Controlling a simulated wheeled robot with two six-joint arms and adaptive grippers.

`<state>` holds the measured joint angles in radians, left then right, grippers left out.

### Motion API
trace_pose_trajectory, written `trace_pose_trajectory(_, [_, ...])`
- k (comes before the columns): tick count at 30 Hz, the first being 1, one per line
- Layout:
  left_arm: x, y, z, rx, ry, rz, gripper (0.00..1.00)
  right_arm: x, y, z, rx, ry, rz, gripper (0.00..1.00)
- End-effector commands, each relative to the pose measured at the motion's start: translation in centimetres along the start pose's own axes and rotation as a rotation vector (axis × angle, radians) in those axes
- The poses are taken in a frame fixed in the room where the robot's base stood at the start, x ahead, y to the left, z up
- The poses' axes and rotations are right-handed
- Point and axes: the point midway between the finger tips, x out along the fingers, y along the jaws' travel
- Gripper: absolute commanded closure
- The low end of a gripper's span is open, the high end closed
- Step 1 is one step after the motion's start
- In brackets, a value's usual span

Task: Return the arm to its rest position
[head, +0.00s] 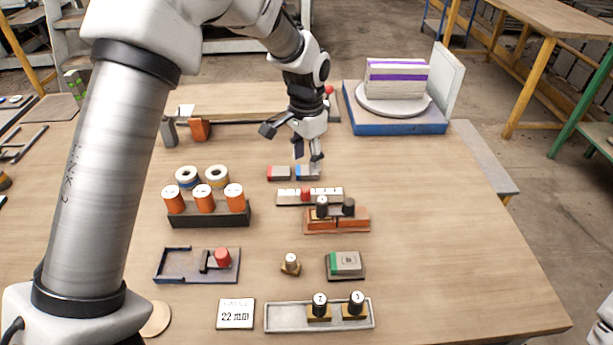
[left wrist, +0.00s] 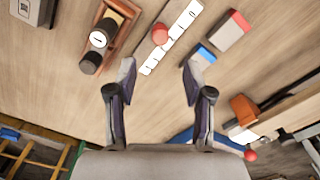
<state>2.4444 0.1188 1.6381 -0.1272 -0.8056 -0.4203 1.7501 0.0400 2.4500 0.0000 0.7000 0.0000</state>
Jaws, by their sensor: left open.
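My left arm comes in from the left, and its gripper (head: 308,163) points down above the far middle of the table. A blue and grey block (head: 306,174) lies just below the fingertips in the head view; in the left wrist view the block (left wrist: 202,56) is beside the right-hand fingertip. I cannot tell whether they touch. My right gripper is not seen.
A red and grey block (head: 279,173) and a white strip with a red knob (head: 290,197) lie close by. A blue base with a turntable (head: 400,125) stands far right. The right tabletop is clear.

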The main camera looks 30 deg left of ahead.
Motion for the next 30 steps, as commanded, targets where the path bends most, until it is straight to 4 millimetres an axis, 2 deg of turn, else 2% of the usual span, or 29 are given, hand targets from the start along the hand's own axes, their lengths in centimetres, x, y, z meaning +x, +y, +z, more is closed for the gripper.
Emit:
trace_pose_trajectory(3, [-1.7, 0.0, 0.0, 0.000, 0.000, 0.000, 0.49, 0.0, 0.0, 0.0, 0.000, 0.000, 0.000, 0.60])
trace_pose_trajectory(6, [-2.2, 0.0, 0.0, 0.000, -0.001, 0.001, 0.49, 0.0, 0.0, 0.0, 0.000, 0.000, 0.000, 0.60])
trace_pose_trajectory(20, [-2.4, 0.0, 0.0, 0.000, -0.001, 0.001, 0.49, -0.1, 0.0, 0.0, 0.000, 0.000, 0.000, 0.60])
trace_pose_trajectory(23, [-3.7, 0.0, 0.0, 0.000, -0.001, 0.001, 0.49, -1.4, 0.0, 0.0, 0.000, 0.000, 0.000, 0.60])
trace_pose_trajectory(30, [-8.5, 0.0, 0.0, 0.000, -0.001, 0.001, 0.49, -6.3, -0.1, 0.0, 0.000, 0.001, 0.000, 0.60])
